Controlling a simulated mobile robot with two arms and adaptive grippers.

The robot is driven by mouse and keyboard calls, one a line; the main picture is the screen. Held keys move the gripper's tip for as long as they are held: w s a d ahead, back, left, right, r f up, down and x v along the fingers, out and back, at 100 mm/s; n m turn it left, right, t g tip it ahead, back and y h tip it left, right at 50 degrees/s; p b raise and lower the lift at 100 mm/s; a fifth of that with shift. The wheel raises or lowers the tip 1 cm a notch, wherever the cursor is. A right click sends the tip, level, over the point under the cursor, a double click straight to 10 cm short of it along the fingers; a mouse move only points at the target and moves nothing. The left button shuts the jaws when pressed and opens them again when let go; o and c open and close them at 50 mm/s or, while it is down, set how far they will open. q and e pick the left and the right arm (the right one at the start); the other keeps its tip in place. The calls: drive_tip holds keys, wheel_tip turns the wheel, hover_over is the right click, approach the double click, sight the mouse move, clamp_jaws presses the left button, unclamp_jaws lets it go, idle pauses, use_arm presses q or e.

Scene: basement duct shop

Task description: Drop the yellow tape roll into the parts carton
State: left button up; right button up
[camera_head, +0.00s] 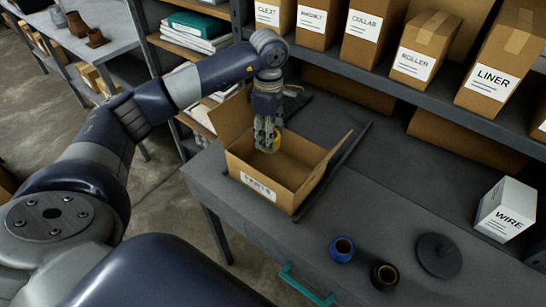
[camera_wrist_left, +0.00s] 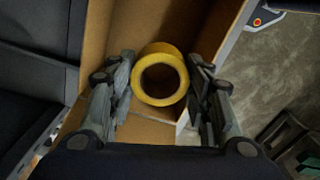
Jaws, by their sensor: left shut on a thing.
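The yellow tape roll (camera_wrist_left: 160,73) sits between the fingers of my left gripper (camera_wrist_left: 160,90) in the left wrist view. In the head view my left gripper (camera_head: 267,135) points down over the open parts carton (camera_head: 272,197), shut on the roll, and a bit of the yellow roll (camera_head: 274,144) shows at the fingertips. The carton stands open on the grey bench with its flaps spread and a label on its front. The carton's cardboard (camera_wrist_left: 145,131) also fills the area behind the roll in the left wrist view. My right gripper is not in view.
A blue roll (camera_head: 342,249), a dark roll (camera_head: 384,276) and a flat black disc (camera_head: 438,255) lie on the bench at the front. A white WIRE box (camera_head: 506,208) stands at right. A shelf with several labelled cartons (camera_head: 418,57) runs above the bench's back.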

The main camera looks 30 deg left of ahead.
use_arm(q)
drive_tip(key=shift+w+f+b, duration=0.15)
drive_tip(key=shift+f+b, duration=0.2)
drive_tip(key=shift+f, duration=0.6)
drive_tip(key=shift+w+f+b, duration=0.1)
drive_tip(key=shift+f+b, duration=0.2)
drive_tip(key=shift+f, duration=0.6)
drive_tip(key=o, duration=1)
drive_tip(key=shift+c, duration=0.2)
drive_tip(key=shift+o, duration=0.9)
wheel_tip(320, 180, up, 12)
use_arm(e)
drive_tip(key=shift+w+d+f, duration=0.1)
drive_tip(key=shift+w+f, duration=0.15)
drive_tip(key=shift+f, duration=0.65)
use_arm(q)
drive_tip(key=shift+f, duration=0.1)
